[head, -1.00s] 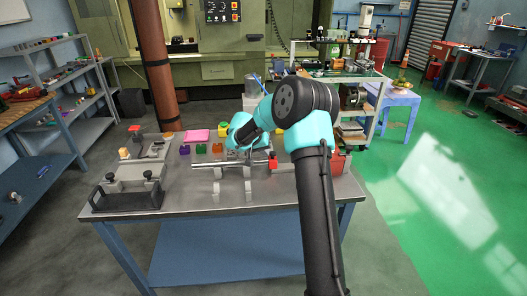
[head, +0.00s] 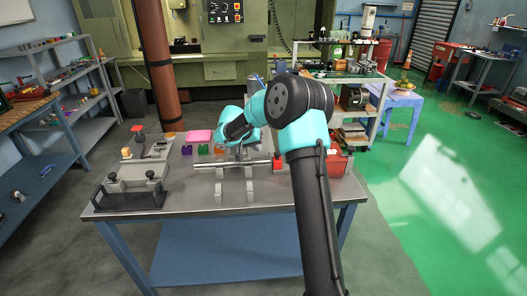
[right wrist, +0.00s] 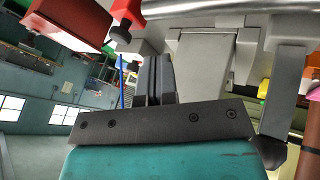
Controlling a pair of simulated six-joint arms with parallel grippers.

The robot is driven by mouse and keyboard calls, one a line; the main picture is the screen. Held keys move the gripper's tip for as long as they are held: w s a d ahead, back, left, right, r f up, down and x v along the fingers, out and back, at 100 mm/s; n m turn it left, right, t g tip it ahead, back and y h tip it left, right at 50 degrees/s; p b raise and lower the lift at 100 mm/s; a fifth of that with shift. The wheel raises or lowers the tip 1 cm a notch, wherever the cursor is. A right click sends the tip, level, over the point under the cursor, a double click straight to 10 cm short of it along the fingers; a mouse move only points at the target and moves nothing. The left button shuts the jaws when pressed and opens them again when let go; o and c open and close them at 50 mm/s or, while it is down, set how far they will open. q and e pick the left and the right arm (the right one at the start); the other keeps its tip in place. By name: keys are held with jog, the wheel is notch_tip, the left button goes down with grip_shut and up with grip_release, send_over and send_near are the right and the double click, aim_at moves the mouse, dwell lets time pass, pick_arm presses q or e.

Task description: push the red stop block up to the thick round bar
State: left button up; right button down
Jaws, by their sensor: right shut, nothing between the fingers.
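The thick round bar (head: 222,164) lies left to right across supports near the middle of the table; its bright underside crosses the top of the right wrist view (right wrist: 240,9). The small red stop block (head: 278,164) is at the bar's right end. I cannot tell whether they touch. In the right wrist view, a red piece with a black knob, apparently the stop block (right wrist: 128,12), is near the top. My right gripper (head: 239,151) is behind the bar, left of the stop block. Its fingers (right wrist: 158,62) are together and empty. My left gripper is out of view.
Small purple (head: 187,150), green (head: 202,149) and orange (head: 219,149) blocks stand behind the bar. A pink pad (head: 199,136) lies farther back. A grey clamp fixture (head: 130,187) fills the table's left side. A red bin (head: 337,163) stands at the right. The table's front strip is clear.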

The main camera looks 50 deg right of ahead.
jog(key=v, duration=0.7)
jog(key=shift+a, duration=0.1)
jog(key=s+d+f+m+t+y, duration=0.1)
jog(key=s+d+f+m+y, duration=0.1)
jog(key=s+d+m+y, duration=0.4)
jog(key=s+d+f+m+y, duration=0.25)
jog(key=s+m, duration=0.25)
jog(key=s, duration=0.3)
jog(key=s+d+r+m+t+y, duration=0.1)
jog(key=s+d+r+m+t, duration=0.3)
jog(key=d+m+t, duration=0.3)
jog(key=shift+s+d+m+t, duration=0.35)
jog(key=shift+s+m, duration=0.15)
jog(key=shift+m, duration=0.7)
